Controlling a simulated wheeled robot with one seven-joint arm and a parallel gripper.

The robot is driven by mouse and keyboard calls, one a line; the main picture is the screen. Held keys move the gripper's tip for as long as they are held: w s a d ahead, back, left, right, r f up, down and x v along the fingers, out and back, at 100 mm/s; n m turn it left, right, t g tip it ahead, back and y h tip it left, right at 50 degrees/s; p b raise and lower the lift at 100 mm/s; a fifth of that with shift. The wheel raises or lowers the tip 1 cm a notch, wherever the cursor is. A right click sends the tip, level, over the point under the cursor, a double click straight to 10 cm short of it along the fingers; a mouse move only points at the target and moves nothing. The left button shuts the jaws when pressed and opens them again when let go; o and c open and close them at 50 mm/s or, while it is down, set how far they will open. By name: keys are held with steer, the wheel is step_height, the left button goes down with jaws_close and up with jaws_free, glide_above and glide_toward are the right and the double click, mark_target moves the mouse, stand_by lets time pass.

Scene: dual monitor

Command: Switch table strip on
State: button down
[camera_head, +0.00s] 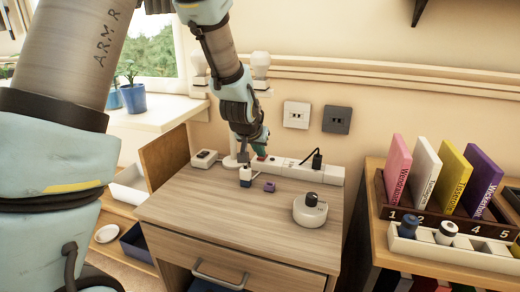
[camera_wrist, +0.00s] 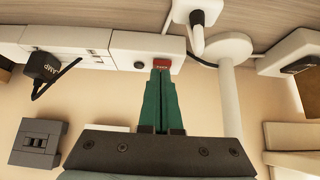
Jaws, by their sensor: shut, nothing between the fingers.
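A long white table strip (camera_head: 322,172) lies along the back of the wooden desk, against the wall. It also shows in the wrist view (camera_wrist: 125,46), with a dark plug labelled LAMP (camera_wrist: 42,66) in it. A small red switch (camera_wrist: 161,65) with lettering sits near one end of the strip, beside a round black button (camera_wrist: 139,66). My gripper (camera_wrist: 161,72) has green fingers, shut and empty, with the tips right at the red switch. I cannot tell whether they touch it. In the head view my gripper (camera_head: 258,147) is over the strip's left part. The switch's position is unclear.
A white lamp-like stand (camera_wrist: 229,90) and a white box with a dark switch (camera_head: 204,158) are beside the strip.

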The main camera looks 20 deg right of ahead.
steer(key=shift+s+a+f+b, duration=0.1)
steer(key=shift+s+f+b, duration=0.05)
steer(key=shift+f+b, duration=0.25)
steer(key=shift+r, duration=0.15)
steer(key=shift+r+p, duration=0.65)
steer(key=shift+p, duration=0.05)
